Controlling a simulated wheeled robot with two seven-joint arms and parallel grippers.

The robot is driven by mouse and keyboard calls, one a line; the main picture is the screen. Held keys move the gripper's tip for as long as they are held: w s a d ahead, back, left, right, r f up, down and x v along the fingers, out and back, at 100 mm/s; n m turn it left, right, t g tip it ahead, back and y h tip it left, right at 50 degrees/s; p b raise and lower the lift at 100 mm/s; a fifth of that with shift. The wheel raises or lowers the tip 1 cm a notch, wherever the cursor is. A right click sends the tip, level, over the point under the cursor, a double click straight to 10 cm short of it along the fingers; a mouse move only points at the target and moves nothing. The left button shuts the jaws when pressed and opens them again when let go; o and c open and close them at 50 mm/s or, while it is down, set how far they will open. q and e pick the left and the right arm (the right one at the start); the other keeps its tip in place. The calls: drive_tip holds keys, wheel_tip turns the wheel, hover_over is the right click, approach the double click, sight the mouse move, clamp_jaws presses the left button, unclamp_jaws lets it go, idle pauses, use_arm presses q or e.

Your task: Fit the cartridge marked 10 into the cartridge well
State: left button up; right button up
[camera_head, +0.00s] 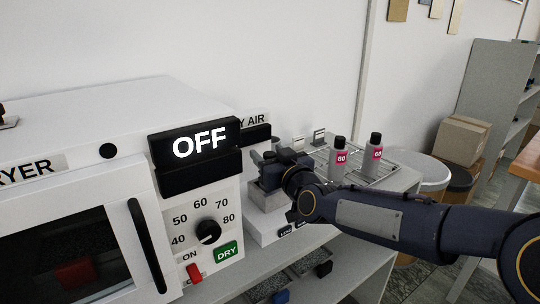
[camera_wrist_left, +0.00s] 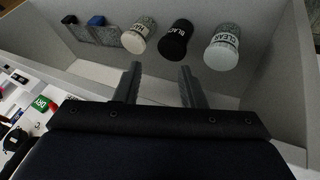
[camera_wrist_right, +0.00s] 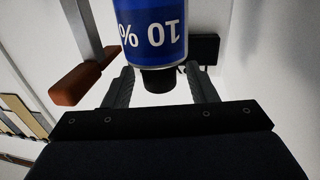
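In the right wrist view a blue cartridge (camera_wrist_right: 152,30) with white "10 %" lettering, upside down in the picture, and a black end (camera_wrist_right: 158,80) lies between the fingers of my right gripper (camera_wrist_right: 160,72). The fingers stand apart with gaps on both sides of the black end. In the head view my right gripper (camera_head: 268,162) is over a small white unit (camera_head: 265,220) beside the dryer; the cartridge is not discernible there. I cannot make out the cartridge well. My left gripper (camera_wrist_left: 160,68) is open and empty, seen only in its wrist view.
The dryer (camera_head: 100,115) with its OFF display (camera_head: 200,143) fills the left. Two bottles marked 60 (camera_head: 340,157) stand on a wire rack (camera_head: 375,170) at right. Several lidded jars, one marked BLACK (camera_wrist_left: 175,42), lie ahead of my left gripper.

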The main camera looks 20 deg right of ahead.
drive_tip(key=s+d, duration=0.1)
drive_tip(key=s, duration=0.6)
drive_tip(key=shift+s+d+b, duration=0.25)
drive_tip(key=shift+s+b, duration=0.1)
drive_tip(key=s+d+f+m+g, duration=0.15)
drive_tip(key=s+f+g, duration=0.45)
drive_tip(key=s+f, duration=0.6)
drive_tip(key=s+d+f+m+g, duration=0.1)
drive_tip(key=s+f+m+g, duration=0.2)
drive_tip(key=s+f+g, duration=0.85)
drive_tip(key=s+r+t+p, duration=0.2)
drive_tip(key=r+p, duration=0.5)
drive_tip(key=r, duration=0.2)
drive_tip(key=s+r+t+p, duration=0.2)
drive_tip(key=r+t+p, duration=0.1)
drive_tip(key=r+p, duration=0.5)
wheel_tip(320, 180, up, 2)
drive_tip(key=shift+s+a+n, duration=0.2)
drive_tip(key=shift+a+n, duration=0.05)
drive_tip(key=shift+n, duration=0.1)
drive_tip(key=shift+t, duration=0.25)
